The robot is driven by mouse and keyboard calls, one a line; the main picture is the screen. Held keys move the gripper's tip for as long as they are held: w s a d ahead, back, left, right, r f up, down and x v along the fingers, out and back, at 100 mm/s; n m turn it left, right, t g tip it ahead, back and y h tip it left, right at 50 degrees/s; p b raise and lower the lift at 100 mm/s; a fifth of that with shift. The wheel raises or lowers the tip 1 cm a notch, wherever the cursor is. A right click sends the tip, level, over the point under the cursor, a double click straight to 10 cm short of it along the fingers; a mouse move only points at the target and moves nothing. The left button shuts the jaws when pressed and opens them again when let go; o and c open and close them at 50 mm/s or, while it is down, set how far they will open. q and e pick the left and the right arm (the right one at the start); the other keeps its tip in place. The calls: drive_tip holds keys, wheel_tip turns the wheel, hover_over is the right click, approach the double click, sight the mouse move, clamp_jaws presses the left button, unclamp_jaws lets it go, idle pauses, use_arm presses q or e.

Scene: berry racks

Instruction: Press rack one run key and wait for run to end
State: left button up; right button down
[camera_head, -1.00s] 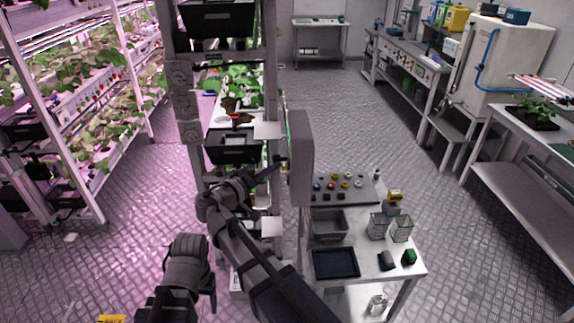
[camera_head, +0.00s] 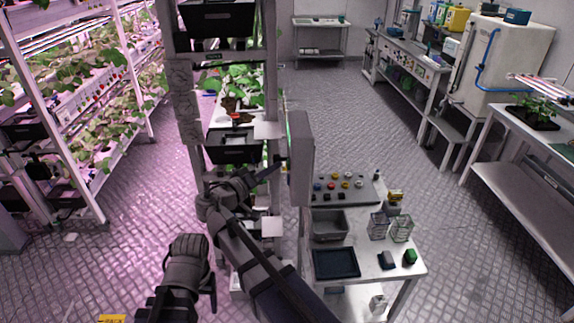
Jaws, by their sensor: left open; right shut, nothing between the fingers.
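The nearest rack (camera_head: 186,110) stands upright in the middle, with black trays and leafy plants. A grey box (camera_head: 302,160) is mounted on its right side. The box's face is turned away to the left, so its run key is hidden; a thin green glow shows along its left edge. My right gripper (camera_head: 276,169) is shut and empty, its tip just left of the box and seemingly apart from it. My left gripper (camera_head: 209,289) hangs low in front of the rack, away from the box; its fingers are hard to make out.
A table (camera_head: 405,268) right of the rack holds a button panel (camera_head: 372,190), a grey bin (camera_head: 329,225), a black tray (camera_head: 335,263) and clear containers (camera_head: 401,229). Planted shelves (camera_head: 75,125) stand at the left. The floor (camera_head: 430,180) between the table and the right bench is clear.

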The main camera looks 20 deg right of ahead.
drive_tip(key=shift+s+d, duration=0.1)
drive_tip(key=shift+d, duration=0.05)
idle(0.4)
drive_tip(key=shift+d, duration=0.25)
drive_tip(key=shift+s+d, duration=0.2)
drive_tip(key=shift+d, duration=0.25)
idle(0.8)
drive_tip(key=shift+a, duration=0.1)
drive_tip(key=shift+w+a, duration=0.25)
drive_tip(key=shift+a, duration=0.5)
drive_tip(key=shift+w+a, duration=0.1)
